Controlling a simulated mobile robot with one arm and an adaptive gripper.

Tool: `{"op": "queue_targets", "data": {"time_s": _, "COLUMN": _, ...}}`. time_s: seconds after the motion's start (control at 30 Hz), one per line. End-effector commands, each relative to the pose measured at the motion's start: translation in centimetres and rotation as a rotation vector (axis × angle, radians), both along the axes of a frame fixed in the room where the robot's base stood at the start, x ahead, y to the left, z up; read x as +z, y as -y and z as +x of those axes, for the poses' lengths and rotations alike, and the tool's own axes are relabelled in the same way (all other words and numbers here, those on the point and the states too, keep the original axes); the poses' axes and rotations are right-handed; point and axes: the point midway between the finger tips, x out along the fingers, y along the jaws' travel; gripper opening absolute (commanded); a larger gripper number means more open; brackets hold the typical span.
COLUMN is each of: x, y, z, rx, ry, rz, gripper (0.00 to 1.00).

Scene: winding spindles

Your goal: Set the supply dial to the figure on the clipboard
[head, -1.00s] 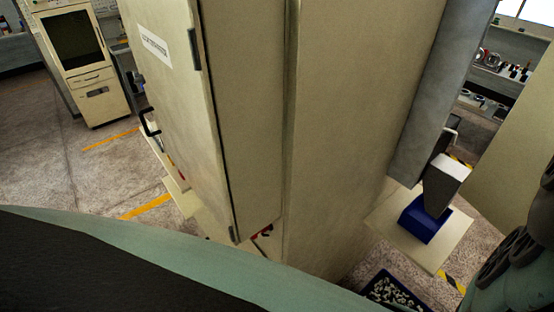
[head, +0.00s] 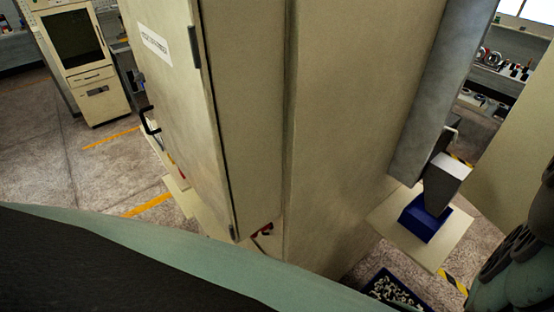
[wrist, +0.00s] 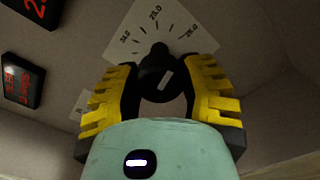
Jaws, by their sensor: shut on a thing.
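In the wrist view, my gripper (wrist: 162,80) has its yellow-padded fingers closed around a round black dial knob (wrist: 155,90) with a pale pointer mark. The mark slants up and to the right. The fingers cover the lower part of the plate. I cannot identify the clipboard in either view. The gripper does not show in the head view.
Dark displays with red figures (wrist: 22,80) sit left of the dial in the wrist view. In the head view, a tall cream cabinet (head: 350,130) with its door (head: 185,110) ajar fills the middle. A blue box (head: 425,222) and a dark crate of pale pieces (head: 372,292) are at right.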

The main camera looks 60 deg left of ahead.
Motion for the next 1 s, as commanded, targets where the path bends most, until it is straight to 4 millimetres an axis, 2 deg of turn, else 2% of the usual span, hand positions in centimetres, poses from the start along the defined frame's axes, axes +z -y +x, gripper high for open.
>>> {"op": "queue_targets", "data": {"time_s": 0.03, "x": -0.01, "y": 0.00, "z": -0.01, "rx": 0.000, "ry": 0.000, "rz": 0.000, "gripper": 0.27}}
{"op": "queue_targets", "data": {"time_s": 0.27, "x": -0.02, "y": -0.01, "z": 0.00, "rx": 0.001, "ry": 0.000, "rz": 0.001, "gripper": 0.04}}
{"op": "queue_targets", "data": {"time_s": 0.67, "x": -0.02, "y": -0.09, "z": 0.11, "rx": 0.005, "ry": -0.090, "rz": -0.007, "gripper": 0.04}}
{"op": "queue_targets", "data": {"time_s": 1.0, "x": -0.06, "y": -0.17, "z": 0.10, "rx": 0.003, "ry": -0.367, "rz": -0.030, "gripper": 0.04}}
